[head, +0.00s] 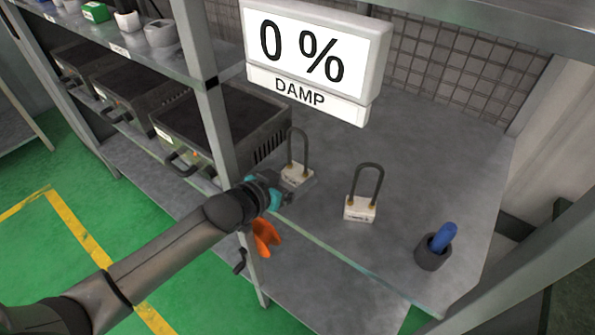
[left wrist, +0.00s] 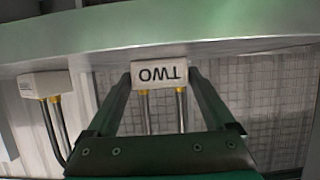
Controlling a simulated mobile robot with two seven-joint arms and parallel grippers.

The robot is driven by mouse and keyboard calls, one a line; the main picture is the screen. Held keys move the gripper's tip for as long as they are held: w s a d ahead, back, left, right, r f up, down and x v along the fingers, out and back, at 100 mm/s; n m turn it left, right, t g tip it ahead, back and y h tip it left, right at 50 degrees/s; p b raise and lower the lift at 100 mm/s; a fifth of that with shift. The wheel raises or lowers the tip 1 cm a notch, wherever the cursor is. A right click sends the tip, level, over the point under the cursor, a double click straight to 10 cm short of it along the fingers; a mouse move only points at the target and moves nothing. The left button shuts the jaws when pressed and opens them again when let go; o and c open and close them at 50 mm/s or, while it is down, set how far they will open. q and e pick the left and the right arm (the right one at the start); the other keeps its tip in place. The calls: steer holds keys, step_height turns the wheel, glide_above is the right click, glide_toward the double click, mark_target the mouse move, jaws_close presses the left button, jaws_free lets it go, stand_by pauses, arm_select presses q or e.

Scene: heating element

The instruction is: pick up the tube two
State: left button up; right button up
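Tube two (left wrist: 160,73) is a U-shaped dark heating tube on a white block, with brass fittings; its label reads TWO, upside down in the left wrist view. In the head view its block (head: 296,173) stands near the front edge of the grey shelf, loop upward. My left gripper (head: 303,184) is at this block from the front left. In the left wrist view its fingers (left wrist: 160,82) stand apart, one on each side of the block; whether they touch it is unclear. A similar tube (head: 360,208) stands to the right. My right gripper is not in view.
A sign (head: 312,60) reading 0 % DAMP is above the shelf. A dark cup (head: 432,255) holding a blue item is at the right. A metal post (head: 207,110) and dark box units (head: 225,125) are at the left. Shelf space behind the tubes is clear.

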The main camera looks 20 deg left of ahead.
arm_select(q)
steer(key=c, duration=1.2)
